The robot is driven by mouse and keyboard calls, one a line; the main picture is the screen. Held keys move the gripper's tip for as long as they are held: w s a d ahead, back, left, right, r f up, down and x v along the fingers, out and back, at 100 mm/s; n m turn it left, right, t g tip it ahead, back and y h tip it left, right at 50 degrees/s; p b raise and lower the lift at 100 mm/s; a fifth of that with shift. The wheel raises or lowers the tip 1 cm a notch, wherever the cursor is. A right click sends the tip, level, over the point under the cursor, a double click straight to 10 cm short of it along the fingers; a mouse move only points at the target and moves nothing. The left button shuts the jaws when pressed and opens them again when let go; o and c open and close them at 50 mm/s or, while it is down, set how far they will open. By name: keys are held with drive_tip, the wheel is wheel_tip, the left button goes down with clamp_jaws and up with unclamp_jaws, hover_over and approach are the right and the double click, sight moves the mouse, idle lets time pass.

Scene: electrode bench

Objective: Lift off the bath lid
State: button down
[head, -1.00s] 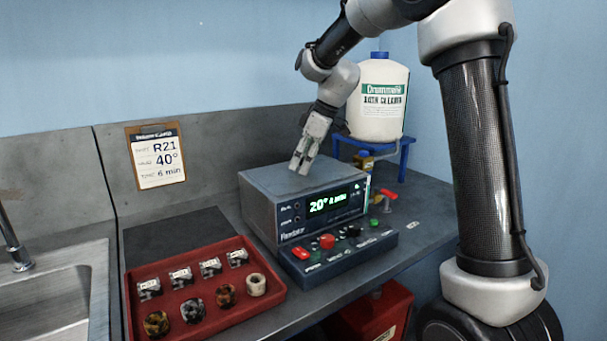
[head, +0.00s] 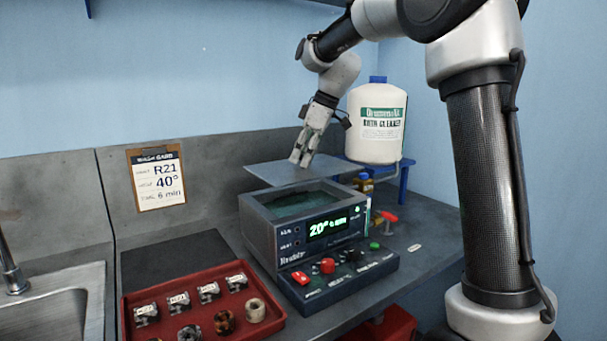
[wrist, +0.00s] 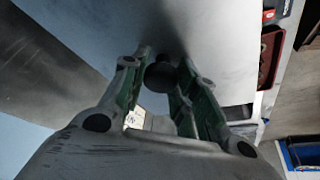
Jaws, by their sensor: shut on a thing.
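The bath lid (head: 280,173) is a flat grey plate. It is raised above the bath (head: 262,212), apart from its rim and shifted toward the back. My gripper (head: 299,163) is above the lid and shut on its dark round knob (wrist: 160,77), which shows between the fingers in the wrist view. The bath is a grey box with an open top and liquid inside, and its front display reads 20°. The lid also fills much of the wrist view (wrist: 215,30).
A white cleaner jug (head: 376,125) on a blue stand (head: 405,180) is close behind and right of the lid. A red tray (head: 190,295) with several labelled parts is at front left. A sink (head: 60,300) is at far left. A clipboard card (head: 157,180) reads R21, 40°, 6 min.

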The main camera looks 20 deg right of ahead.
drive_tip(key=shift+r, duration=2.75)
